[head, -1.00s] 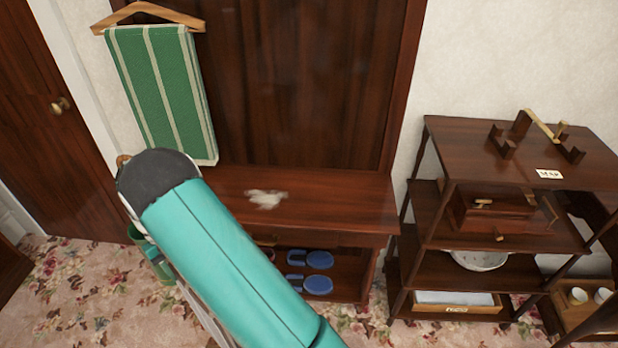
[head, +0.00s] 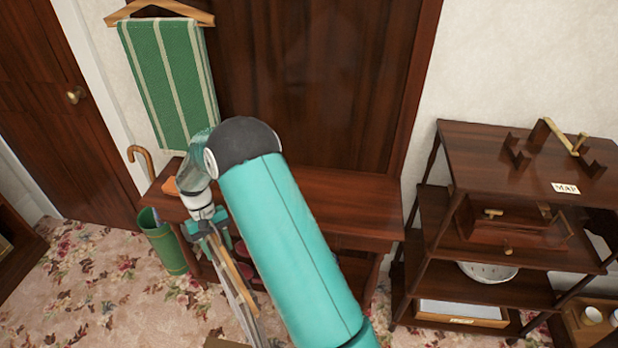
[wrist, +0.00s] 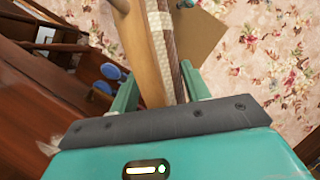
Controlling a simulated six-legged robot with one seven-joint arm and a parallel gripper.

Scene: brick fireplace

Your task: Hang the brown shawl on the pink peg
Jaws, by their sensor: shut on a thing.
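My gripper (head: 207,228) is shut on a flat wooden piece (wrist: 148,60), which looks like a hanger; the gripper also shows in the wrist view (wrist: 160,88). A narrow brown strip (wrist: 174,50) with a pale checked band runs beside the wood between the fingers. It looks like the brown shawl seen edge-on. In the head view the wood and a greyish strip (head: 240,298) hang down from the gripper, in front of the hall stand. I cannot make out the pink peg in any view.
A green striped towel (head: 168,85) hangs on a wooden hanger at upper left. The dark hall stand (head: 340,200) has a bench top below its panel. A cane (head: 142,155) and green bin (head: 163,240) stand at its left. A shelf unit (head: 480,150) stands right.

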